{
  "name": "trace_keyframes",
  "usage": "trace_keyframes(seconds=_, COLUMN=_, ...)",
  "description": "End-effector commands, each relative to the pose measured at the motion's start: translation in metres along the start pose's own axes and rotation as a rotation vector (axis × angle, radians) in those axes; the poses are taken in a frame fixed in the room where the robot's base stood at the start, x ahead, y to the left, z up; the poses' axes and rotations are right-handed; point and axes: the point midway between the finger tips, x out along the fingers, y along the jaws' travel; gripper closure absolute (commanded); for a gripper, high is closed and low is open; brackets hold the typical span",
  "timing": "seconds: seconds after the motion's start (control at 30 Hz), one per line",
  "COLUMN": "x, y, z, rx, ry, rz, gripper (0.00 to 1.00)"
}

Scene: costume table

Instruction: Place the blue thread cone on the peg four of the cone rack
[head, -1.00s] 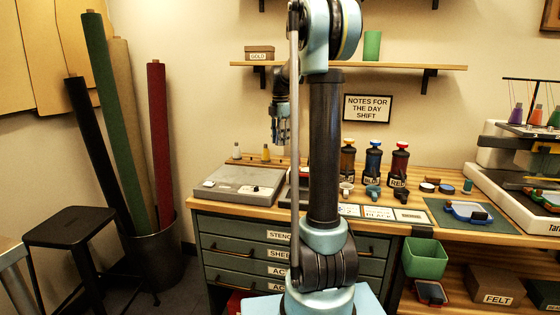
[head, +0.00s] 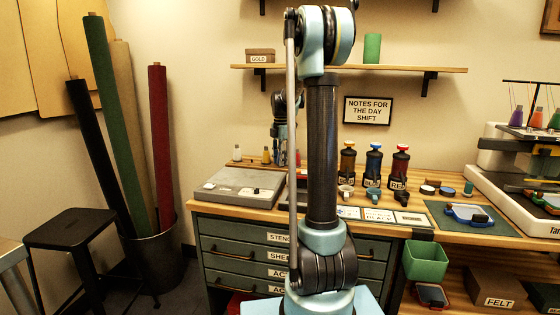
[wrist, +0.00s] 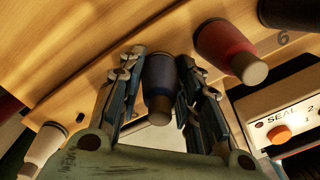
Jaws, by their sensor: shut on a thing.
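The blue thread cone (wrist: 159,80) is dark navy with a tan tip. In the wrist view it is between the two fingers of my gripper (wrist: 160,98), which is shut on it. The head view shows my gripper (head: 281,153) low over the back of the table, among the standing cones; the blue cone cannot be made out there. The cone rack (wrist: 130,40) appears to be the pale wood behind the cone, with a "6" on it at the right. The number four and its peg cannot be made out. Whether the cone touches the rack is unclear.
A red cone (wrist: 232,50) stands close right of my gripper, and a white cone (wrist: 42,150) is at lower left in the wrist view. A box marked "SEAL 2" (wrist: 285,120) is at right.

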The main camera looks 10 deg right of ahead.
Motion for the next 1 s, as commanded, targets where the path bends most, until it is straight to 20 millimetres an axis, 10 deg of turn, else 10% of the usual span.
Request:
trace_keyframes(seconds=0.13, x=0.001, y=0.0, z=0.0, rx=0.0, ry=0.0, rz=0.0, gripper=0.48)
trace_keyframes(seconds=0.57, x=-0.005, y=0.0, z=0.0, rx=-0.001, ry=0.0, rz=0.0, gripper=0.48)
trace_keyframes(seconds=1.0, x=-0.078, y=0.0, z=-0.001, rx=-0.002, ry=0.0, rz=0.0, gripper=0.48)
